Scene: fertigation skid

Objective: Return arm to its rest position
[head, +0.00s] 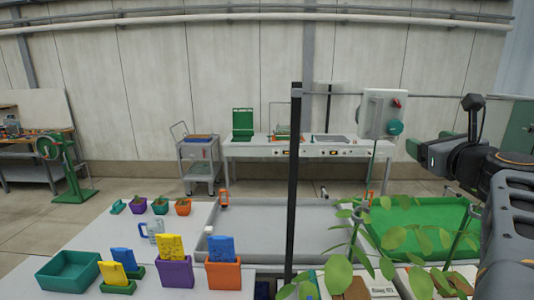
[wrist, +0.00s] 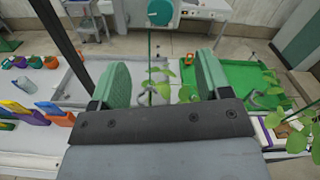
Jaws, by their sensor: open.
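My gripper (wrist: 162,75) is open and empty in the wrist view, its two green finger pads wide apart. In the head view my arm reaches in from the right edge and my gripper (head: 432,150) hangs in the air above the green tray (head: 415,218). Nothing is held between the fingers. Leafy plants (head: 385,250) stand below and in front of the arm; they also show between and beyond the fingers in the wrist view (wrist: 162,84). I cannot tell how close the leaves are to the arm.
A dark upright post (head: 293,190) stands mid-bench, and a grey control box (head: 382,113) hangs behind. A grey tray (head: 260,245), colored pots with cards (head: 174,272), a teal bin (head: 68,271) and a clear jug (head: 152,230) occupy the bench. Open floor lies behind.

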